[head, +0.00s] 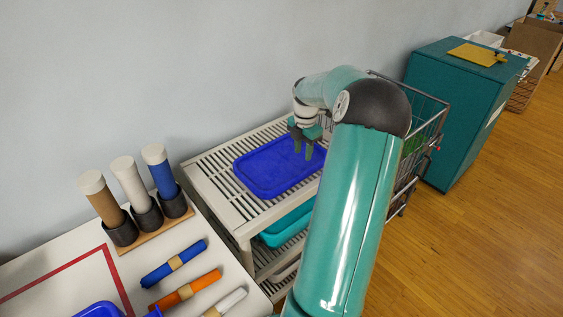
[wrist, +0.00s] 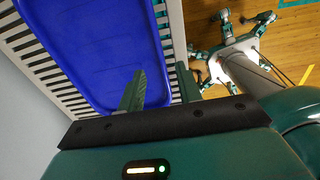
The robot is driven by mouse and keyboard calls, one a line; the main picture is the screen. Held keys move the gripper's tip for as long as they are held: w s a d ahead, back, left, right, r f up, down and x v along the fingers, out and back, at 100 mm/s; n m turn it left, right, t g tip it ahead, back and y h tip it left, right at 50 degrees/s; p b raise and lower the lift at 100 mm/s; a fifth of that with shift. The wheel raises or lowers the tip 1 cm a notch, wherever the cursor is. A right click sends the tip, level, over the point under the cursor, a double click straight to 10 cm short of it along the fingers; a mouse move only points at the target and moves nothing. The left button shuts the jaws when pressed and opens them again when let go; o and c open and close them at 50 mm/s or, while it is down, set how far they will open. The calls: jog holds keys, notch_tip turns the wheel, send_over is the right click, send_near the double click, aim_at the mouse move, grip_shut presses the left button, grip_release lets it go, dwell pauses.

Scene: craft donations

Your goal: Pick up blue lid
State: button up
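The blue lid (head: 265,170) is a flat, raised-rim rectangle lying on the slatted top of a white shelf cart. It also fills much of the wrist view (wrist: 95,45). My gripper (head: 303,150) points down at the lid's right end in the head view. In the wrist view my gripper's fingers (wrist: 161,88) are apart. One finger overlaps the lid and the other appears just outside its long edge. No grasp shows, and whether the fingertips touch the lid cannot be told.
The white slatted cart (head: 217,178) holds a teal bin (head: 287,224) below. A wire basket cart (head: 432,122) and teal cabinet (head: 455,95) stand at right. A white table at lower left holds upright rolls in dark cups (head: 146,213) and several banded rolls. The wall is close behind.

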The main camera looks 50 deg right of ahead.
aim_at(301, 173)
notch_tip(301, 173, down, 10)
jog(key=shift+w+r, duration=0.15)
jog(key=shift+r, duration=0.05)
grip_shut()
